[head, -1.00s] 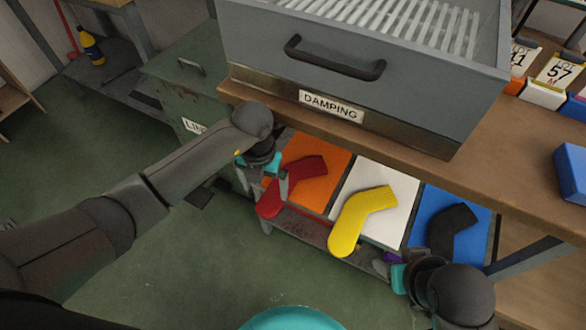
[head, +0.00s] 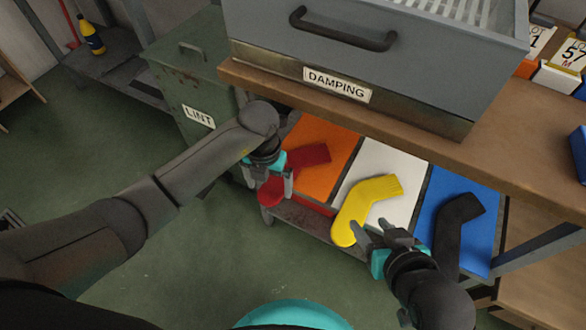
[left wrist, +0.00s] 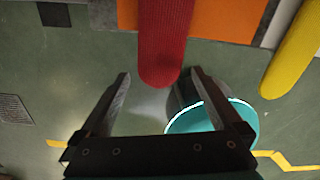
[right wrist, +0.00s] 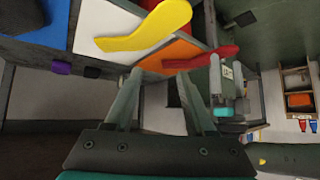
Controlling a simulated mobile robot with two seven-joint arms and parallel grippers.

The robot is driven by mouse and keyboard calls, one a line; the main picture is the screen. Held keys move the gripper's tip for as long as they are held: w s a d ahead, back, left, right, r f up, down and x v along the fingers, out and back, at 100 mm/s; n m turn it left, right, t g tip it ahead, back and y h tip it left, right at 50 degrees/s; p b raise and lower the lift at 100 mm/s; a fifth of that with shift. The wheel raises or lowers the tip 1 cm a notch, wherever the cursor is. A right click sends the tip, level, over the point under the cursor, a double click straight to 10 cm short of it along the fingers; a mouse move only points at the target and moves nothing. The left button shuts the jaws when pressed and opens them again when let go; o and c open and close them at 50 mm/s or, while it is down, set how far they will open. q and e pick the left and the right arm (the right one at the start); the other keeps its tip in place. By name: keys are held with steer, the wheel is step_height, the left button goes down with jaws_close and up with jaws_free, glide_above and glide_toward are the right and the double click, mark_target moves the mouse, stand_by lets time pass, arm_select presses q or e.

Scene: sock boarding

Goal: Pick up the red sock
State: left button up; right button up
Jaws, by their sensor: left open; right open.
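The red sock (head: 312,156) lies on the orange panel (head: 325,178) of the low shelf, its toe hanging past the front edge. My left gripper (head: 268,190) is open at that toe. In the left wrist view the red sock (left wrist: 163,40) points down between the two open fingers (left wrist: 160,88), which hold nothing. My right gripper (head: 374,232) is open and empty, just in front of the yellow sock (head: 362,208). In the right wrist view the red sock (right wrist: 203,58) lies beyond the yellow sock (right wrist: 150,28).
The yellow sock lies on a white panel (head: 398,168), and a black sock (head: 452,228) on a blue panel (head: 482,236). A wooden bench (head: 420,150) with the grey DAMPING box (head: 400,75) overhangs the shelf. A green LINT bin (head: 205,90) stands at the left.

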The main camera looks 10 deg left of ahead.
arm_select(q)
steer(key=shift+f+b, duration=0.55)
steer(key=shift+f, duration=0.6)
arm_select(e)
steer(key=shift+w+a+r+t+y, duration=0.2)
steer(key=shift+w+a+t+y, duration=0.15)
steer(key=shift+a+t, duration=0.35)
steer(key=shift+w+a+r+t+y, duration=0.15)
steer(key=shift+w+a+t+y, duration=0.15)
steer(key=shift+a+t, duration=0.35)
arm_select(q)
steer(key=shift+c, duration=0.2)
steer(key=c, duration=0.8)
